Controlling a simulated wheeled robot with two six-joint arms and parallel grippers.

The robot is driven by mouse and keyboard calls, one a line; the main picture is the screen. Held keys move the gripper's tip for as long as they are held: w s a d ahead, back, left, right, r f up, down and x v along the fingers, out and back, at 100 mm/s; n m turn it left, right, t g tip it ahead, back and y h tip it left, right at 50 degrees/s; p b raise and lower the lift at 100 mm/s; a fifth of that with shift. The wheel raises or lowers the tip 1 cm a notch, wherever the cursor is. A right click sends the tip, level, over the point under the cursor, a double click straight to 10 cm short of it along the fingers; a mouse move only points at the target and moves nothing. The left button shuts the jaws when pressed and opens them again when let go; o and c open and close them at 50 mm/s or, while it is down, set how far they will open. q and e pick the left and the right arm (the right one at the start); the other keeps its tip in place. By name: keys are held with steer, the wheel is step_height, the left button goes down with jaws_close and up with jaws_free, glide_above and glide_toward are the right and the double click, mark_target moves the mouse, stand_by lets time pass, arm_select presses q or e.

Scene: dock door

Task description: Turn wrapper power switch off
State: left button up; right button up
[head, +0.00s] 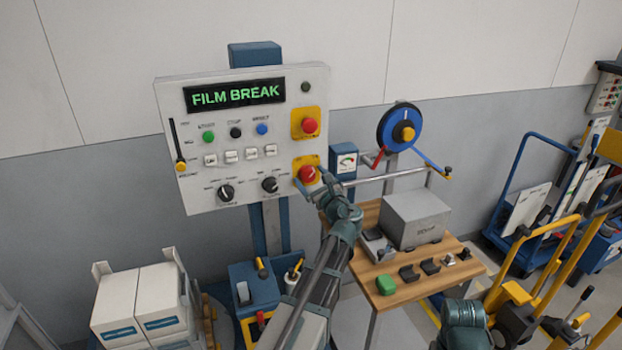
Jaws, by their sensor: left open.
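The wrapper control panel (240,195) is a pale box on a blue post, with a screen (234,95) reading FILM BREAK in green. At its lower right, a red rotary-looking knob (306,173) sits on a yellow plate. It is probably the power switch, but its label is too small to read. A red mushroom button (309,125) on another yellow plate is above it. My left gripper (317,184) is open at the red knob's lower right, its fingertips very close to it. I cannot tell whether they touch.
Black knobs (226,191), small buttons and a yellow-handled lever (180,166) share the panel. To the right are a blue reel (400,127) and a wooden table (410,285) with a grey box (414,219). White boxes (140,302) stand lower left; carts (540,210) stand right.

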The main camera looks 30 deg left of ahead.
arm_select(q)
steer(key=c, duration=1.4)
steer(key=shift+n, duration=0.3)
steer(key=n+p, duration=0.1)
steer(key=n, duration=0.2)
steer(key=shift+s+a+r+n+h, duration=0.1)
steer(key=shift+n+h, duration=0.2)
steer(key=shift+n, duration=0.1)
steer(key=n, duration=0.4)
steer(key=shift+p, duration=0.3)
steer(key=n, duration=0.4)
steer(key=shift+s+h, duration=0.1)
steer(key=shift+h, duration=0.3)
steer(key=n, duration=0.4)
steer(key=shift+a+t, duration=0.1)
steer(key=shift+t, duration=0.2)
steer(key=shift+n+h, duration=0.3)
